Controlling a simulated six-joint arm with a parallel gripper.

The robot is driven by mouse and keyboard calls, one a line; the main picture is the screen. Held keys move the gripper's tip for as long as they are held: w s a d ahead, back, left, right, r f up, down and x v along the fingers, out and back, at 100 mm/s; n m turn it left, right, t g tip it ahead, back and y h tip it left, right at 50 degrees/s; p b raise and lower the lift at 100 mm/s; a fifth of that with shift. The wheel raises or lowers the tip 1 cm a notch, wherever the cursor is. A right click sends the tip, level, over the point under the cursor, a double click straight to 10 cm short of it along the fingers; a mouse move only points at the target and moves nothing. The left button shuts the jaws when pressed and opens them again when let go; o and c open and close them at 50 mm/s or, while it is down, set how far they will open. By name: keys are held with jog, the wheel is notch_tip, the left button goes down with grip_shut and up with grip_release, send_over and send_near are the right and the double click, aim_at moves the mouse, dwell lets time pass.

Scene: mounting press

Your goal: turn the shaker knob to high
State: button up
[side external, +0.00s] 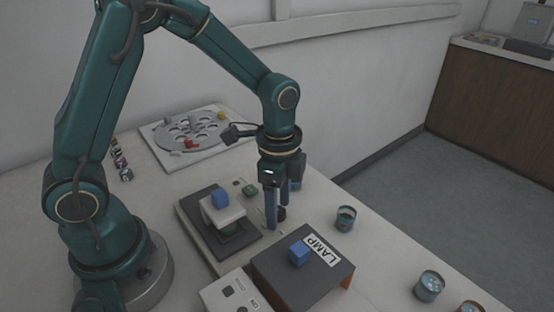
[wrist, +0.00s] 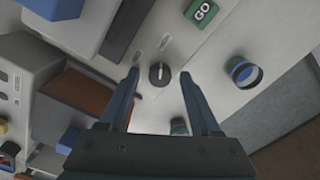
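The knob (wrist: 160,74) is small, round and black, with a pale line across it that runs roughly up and down in the wrist view. It sits on a light panel. Its dark side shows between my fingers in the side view (side external: 282,213). My gripper (side external: 276,222) points down over it. In the wrist view my gripper (wrist: 160,78) is open, one finger on each side of the knob, with a visible gap on both sides. Small pale marks (wrist: 165,43) lie near the knob, too blurred to read.
A green GO button (wrist: 201,12) is on the same panel. A box labelled LAMP (side external: 322,251) with a blue block (side external: 299,254) stands close in front. A dark press-like unit (side external: 237,239) is to the left. A cup (side external: 345,218) stands right of my gripper.

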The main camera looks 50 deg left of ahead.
aim_at(279, 210)
jog(key=shift+r, duration=2.55)
jog(key=shift+r, duration=0.1)
jog(key=s+a+r+n+t, duration=0.1)
jog(key=s+r+n+t, duration=0.25)
jog(key=r, duration=0.55)
jog(key=s+n, duration=0.2)
jog(key=s+f+n+t, duration=0.1)
jog(key=s+n, duration=0.2)
jog(key=s+a+n+t, duration=0.1)
jog(key=s+n, duration=0.1)
jog(key=shift+s+f, duration=0.2)
jog(key=shift+s, duration=0.05)
jog(key=shift+f+n, duration=0.1)
jog(key=shift+n, duration=0.65)
